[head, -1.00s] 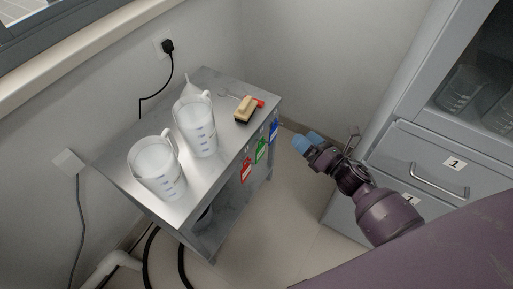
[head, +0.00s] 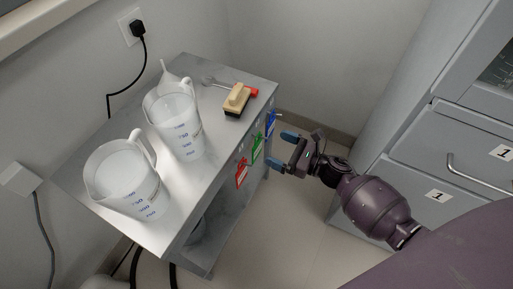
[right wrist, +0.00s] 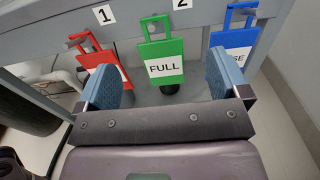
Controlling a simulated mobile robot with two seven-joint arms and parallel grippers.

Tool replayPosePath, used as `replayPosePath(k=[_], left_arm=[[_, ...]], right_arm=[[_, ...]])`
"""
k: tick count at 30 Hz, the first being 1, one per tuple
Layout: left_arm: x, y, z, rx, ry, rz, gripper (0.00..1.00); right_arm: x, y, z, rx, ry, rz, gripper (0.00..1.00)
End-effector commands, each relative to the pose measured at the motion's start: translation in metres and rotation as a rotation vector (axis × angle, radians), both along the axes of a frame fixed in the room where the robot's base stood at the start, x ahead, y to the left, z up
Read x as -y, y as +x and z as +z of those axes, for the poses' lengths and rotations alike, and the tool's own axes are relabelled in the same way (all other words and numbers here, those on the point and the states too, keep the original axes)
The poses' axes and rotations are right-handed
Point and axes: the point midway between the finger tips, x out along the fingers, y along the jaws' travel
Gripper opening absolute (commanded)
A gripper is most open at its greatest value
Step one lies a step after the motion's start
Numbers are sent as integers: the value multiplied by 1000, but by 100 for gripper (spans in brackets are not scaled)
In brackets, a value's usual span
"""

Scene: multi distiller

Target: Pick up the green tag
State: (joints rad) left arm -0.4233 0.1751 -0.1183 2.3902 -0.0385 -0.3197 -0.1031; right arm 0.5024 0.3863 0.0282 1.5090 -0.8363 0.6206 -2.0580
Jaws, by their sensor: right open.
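The green tag (head: 256,148) hangs on the front side of the metal table, between a red tag (head: 241,173) and a blue tag (head: 270,124). In the right wrist view the green tag (right wrist: 163,62) reads "FULL" and hangs from a hook by its frame-like top. My right gripper (head: 281,150) is open, with blue fingers pointing at the tags. In the right wrist view its fingertips (right wrist: 164,75) stand on either side of the green tag's lower part, which shows between them; I cannot tell how far in front it hangs. My left gripper is not in view.
The metal table (head: 215,140) carries two measuring jugs (head: 122,180) (head: 177,122), a wooden-handled brush (head: 237,99) and a red item. In the right wrist view the red tag (right wrist: 103,65) and blue tag (right wrist: 236,45) flank the fingers closely. A grey cabinet (head: 440,150) stands right.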

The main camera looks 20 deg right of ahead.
Motion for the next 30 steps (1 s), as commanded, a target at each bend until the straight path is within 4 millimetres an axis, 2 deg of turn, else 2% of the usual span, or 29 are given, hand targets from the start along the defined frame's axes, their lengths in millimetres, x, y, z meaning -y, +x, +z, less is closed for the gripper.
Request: replayPosePath(k=[5,15,25,30], left_arm=[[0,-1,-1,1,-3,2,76],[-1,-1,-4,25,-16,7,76],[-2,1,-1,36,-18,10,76],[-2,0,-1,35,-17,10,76]], right_arm=[[-7,7,-2,-1,2,1,94],[-34,38,-7,-3,2,1,94],[-37,43,-5,-1,2,0,94],[-37,43,-5,-1,2,0,68]])
